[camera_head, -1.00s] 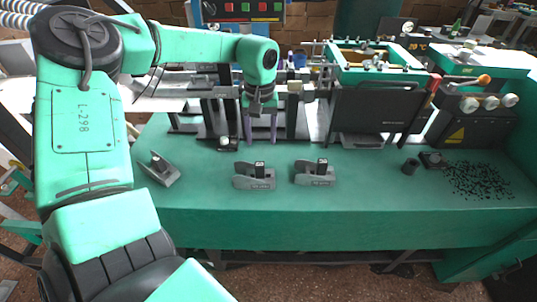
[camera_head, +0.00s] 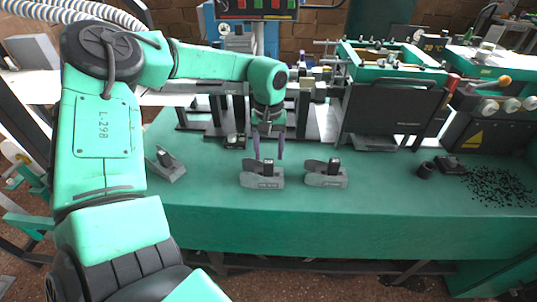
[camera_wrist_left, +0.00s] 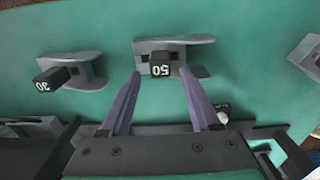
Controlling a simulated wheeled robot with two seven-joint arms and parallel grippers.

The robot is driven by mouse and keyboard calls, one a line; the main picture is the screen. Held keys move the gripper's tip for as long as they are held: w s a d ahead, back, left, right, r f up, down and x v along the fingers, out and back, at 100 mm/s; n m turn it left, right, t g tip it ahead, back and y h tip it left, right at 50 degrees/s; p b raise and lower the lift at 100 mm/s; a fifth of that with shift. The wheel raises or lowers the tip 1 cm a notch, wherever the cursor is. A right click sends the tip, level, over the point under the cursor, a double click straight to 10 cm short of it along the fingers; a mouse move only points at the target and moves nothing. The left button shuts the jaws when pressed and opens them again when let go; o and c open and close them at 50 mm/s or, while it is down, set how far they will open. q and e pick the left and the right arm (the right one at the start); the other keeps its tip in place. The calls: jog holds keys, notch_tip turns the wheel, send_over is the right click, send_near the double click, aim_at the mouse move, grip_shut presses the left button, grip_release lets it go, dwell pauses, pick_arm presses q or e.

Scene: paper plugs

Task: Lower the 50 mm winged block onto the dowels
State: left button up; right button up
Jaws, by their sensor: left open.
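The winged block marked 50 is grey with a dark upright block on it. It is the middle of three similar blocks near the bench's front, in the head view (camera_head: 262,179) and the wrist view (camera_wrist_left: 185,55). My left gripper (camera_head: 269,157) has two purple fingers, spread and empty, just behind and above this block. In the wrist view the fingertips (camera_wrist_left: 161,74) point towards it, with the dark 50 top lying between their lines; no contact is visible. I cannot make out the dowels. My right gripper is not in view.
A winged block marked 30 (camera_wrist_left: 68,70) stands to the right in the head view (camera_head: 326,178), another (camera_head: 168,166) to the left. Dark fixtures and a box-like machine (camera_head: 388,110) line the back.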

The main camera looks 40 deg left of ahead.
aim_at(269, 161)
pick_arm(q)
jog(key=shift+f+b, duration=1.35)
jog(key=shift+f, duration=0.3)
jog(key=shift+r, duration=0.1)
grip_shut()
jog(key=shift+r+p, duration=1.65)
jog(key=shift+r, duration=0.9)
